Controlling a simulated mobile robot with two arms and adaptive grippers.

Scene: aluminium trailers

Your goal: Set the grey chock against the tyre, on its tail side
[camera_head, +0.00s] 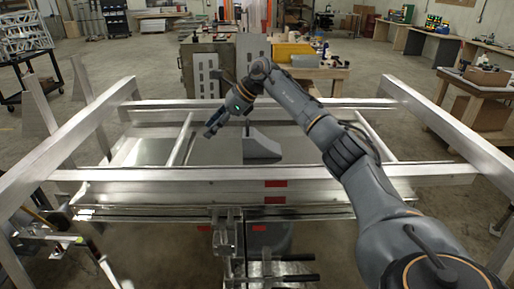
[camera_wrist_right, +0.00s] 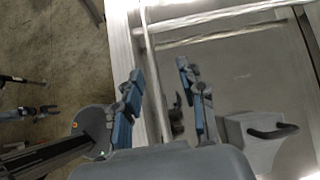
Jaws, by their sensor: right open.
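The grey chock (camera_head: 262,145) is a wedge-shaped block on the flat metal bed of the trailer (camera_head: 320,176). In the right wrist view the chock (camera_wrist_right: 240,138) is at the lower right, with a dark handle on it. My right gripper (camera_head: 222,122) is over the bed, left of the chock in the head view. In the wrist view its blue-padded fingers (camera_wrist_right: 160,72) are apart with no chock between them. The chock is outside the right-hand finger. I cannot clearly make out a tyre in either view. My left gripper does not clearly show.
Aluminium rails (camera_head: 250,174) surround the bed, with a long raised bar on each side. A clamp-like metal fitting (camera_head: 226,235) is at the front middle. Cabinets (camera_head: 207,70) and a workbench (camera_head: 312,72) stand behind.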

